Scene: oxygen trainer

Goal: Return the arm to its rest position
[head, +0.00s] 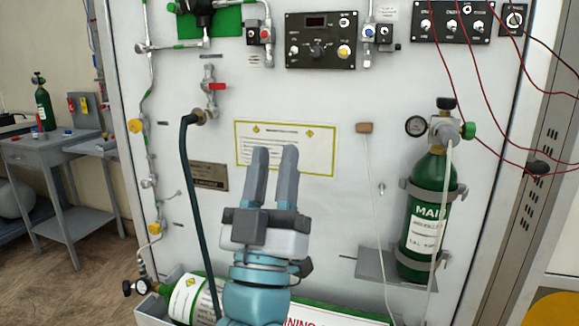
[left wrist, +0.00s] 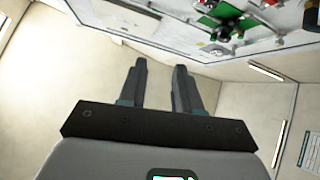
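My left gripper (head: 275,150) points upward in front of the white trainer panel (head: 330,215), at the middle of the head view. Its two grey fingers are apart with nothing between them. They overlap the lower middle of the yellow-bordered sign (head: 320,155); I cannot tell how far in front of it they are. In the left wrist view, the gripper (left wrist: 160,66) also shows a clear, empty gap between its fingers, with wall behind and part of the panel at the top. My right gripper is in neither view.
A green cylinder (head: 430,190) stands in a bracket at the right, with red wires above. A dark hose (head: 187,200) hangs from a red-handled valve left of my gripper. Another green cylinder (head: 186,296) lies at the bottom. A grey table (head: 60,150) stands at the far left.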

